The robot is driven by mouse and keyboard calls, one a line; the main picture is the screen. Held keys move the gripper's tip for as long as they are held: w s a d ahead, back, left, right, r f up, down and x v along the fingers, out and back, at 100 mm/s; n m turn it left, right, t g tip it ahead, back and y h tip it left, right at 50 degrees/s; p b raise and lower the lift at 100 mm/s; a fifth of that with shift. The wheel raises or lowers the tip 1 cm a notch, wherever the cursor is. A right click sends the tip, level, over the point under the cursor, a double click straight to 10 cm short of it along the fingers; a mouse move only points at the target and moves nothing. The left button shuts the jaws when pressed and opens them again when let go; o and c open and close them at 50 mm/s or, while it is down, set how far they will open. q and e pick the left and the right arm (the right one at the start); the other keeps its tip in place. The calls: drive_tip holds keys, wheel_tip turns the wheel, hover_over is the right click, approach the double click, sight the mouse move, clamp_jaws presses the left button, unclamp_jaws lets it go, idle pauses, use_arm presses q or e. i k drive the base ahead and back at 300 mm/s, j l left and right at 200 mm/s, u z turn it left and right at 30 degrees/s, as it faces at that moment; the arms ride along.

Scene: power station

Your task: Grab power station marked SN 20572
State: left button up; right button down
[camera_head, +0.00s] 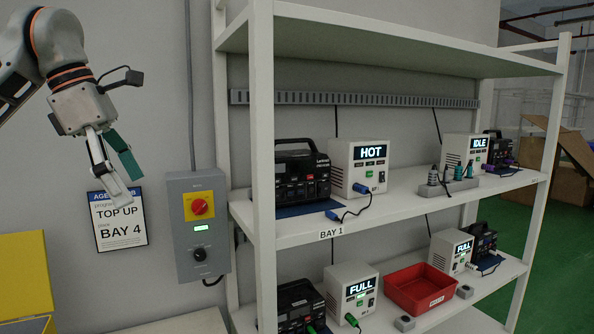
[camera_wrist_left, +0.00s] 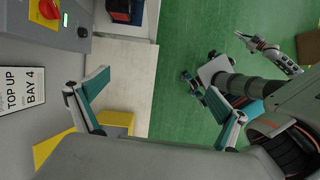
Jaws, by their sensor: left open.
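Several black power stations stand on the shelves: one with a carry handle at the upper left (camera_head: 302,175), one at the upper right (camera_head: 497,152), one at the lower left (camera_head: 300,304) and one at the lower right (camera_head: 482,243). No serial number is readable, so I cannot tell which is SN 20572. My left gripper (camera_head: 128,178) is open and empty, in front of the wall left of the shelves, apart from every station. Its teal-padded fingers also show in the left wrist view (camera_wrist_left: 158,100).
White units show HOT (camera_head: 371,153), IDLE (camera_head: 479,143) and FULL (camera_head: 360,288); another FULL unit (camera_head: 464,247) stands lower right. A red tray (camera_head: 419,287) sits between the lower units.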

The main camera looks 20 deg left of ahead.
sight(295, 170)
drive_tip(key=i, duration=1.3)
